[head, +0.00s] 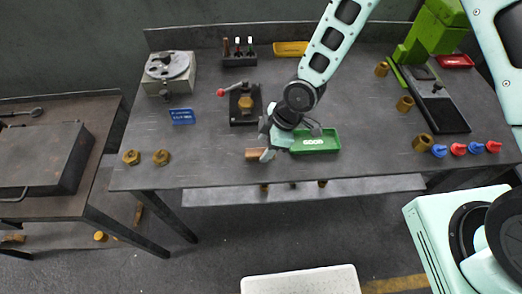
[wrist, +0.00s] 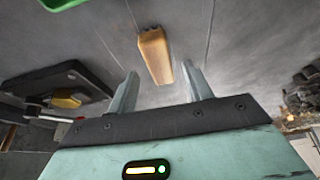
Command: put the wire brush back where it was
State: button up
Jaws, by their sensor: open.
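The wire brush, a wooden tan block (head: 254,154), lies on the workbench near its front edge, left of the green tray. In the wrist view the brush (wrist: 155,55) lies lengthwise just beyond my fingertips, its near end close to the gap between them.
A green tray marked GOOD (head: 328,143) sits right of my gripper. Behind stands a black fixture with a red-knobbed lever (head: 236,118). Brass nuts (head: 161,157) lie at the front left. A tool holder (head: 239,60) and yellow tray (head: 290,49) are at the back. A green press (head: 420,45) stands right.

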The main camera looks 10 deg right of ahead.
jog(key=v, duration=0.8)
jog(key=shift+r, duration=0.25)
jog(key=s+d+r+m+h, duration=0.2)
jog(key=s+r+m, duration=0.3)
jog(key=s+r, duration=0.3)
jog(key=s+d+r+m+h, duration=0.1)
jog(key=s+d+r+m, duration=0.2)
jog(key=s+r, duration=0.6)
jog(key=shift+s+d+r+m+h, duration=0.2)
jog(key=shift+s+d+m+h, duration=0.15)
jog(key=shift+m, duration=0.55)
jog(key=shift+f, duration=0.1)
notch_tip(320, 180, down, 4)
jog(key=b, duration=0.4)
jog(key=shift+b, duration=0.3)
